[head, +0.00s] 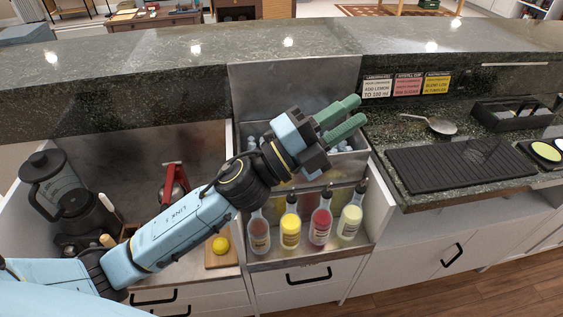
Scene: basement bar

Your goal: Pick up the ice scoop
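A metal scoop-like utensil (441,125) lies on the dark stone counter right of the sink unit, its thin handle pointing left. I take it for the ice scoop, though its shape is small in view. My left gripper (359,111) is above the ice bin (362,165), left of the utensil and apart from it. Its two green fingers are parallel with a narrow gap and nothing visible between them. The arm and gripper hide part of the bin and its pale ice. My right gripper is not in view.
Several sauce bottles (320,226) stand in a front rack below the gripper. A blender (62,195) and a lemon (220,245) are at left. A black ridged mat (460,164) and a black caddy (512,115) occupy the right counter. A raised stone ledge (150,75) runs behind.

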